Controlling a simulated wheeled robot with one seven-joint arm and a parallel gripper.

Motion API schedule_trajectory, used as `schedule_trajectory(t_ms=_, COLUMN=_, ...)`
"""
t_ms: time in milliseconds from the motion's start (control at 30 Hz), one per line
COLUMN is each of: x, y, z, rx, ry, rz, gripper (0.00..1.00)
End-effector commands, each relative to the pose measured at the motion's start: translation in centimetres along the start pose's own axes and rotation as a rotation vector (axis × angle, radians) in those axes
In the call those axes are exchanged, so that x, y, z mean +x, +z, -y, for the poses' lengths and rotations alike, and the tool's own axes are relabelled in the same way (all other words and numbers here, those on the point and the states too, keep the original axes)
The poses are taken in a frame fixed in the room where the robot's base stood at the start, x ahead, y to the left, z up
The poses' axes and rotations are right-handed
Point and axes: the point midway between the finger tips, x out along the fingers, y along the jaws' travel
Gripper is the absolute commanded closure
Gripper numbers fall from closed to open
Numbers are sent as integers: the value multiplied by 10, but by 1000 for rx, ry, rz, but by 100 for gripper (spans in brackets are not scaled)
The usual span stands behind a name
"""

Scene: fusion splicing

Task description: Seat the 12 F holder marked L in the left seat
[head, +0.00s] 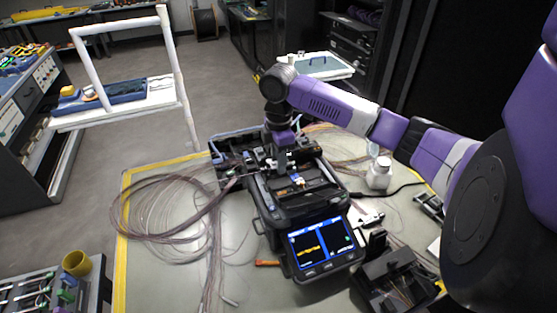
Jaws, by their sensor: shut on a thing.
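The fusion splicer (318,205) stands on the table with its screen lit and facing the front. My gripper (279,170) is over the rear left part of the splicer's top, pointing down. It is shut on a small holder (268,172), with fibre ribbon running off to the left from it. The holder is very small here and its L mark cannot be read. The left seat is largely hidden under and behind my gripper, so I cannot tell whether the holder touches it.
Loose fibre coils (165,205) lie left of the splicer. A black tray (232,150) stands behind it, a white bottle (379,173) to its right and a black box (392,283) at front right. An orange-handled tool (268,263) lies in front.

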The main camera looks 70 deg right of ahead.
Motion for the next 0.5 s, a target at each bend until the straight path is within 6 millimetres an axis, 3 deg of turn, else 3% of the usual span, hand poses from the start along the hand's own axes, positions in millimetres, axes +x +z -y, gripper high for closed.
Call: schedule_trajectory(t_ms=500, x=48, y=0, z=0, rx=1, ry=0, rz=-1, gripper=100)
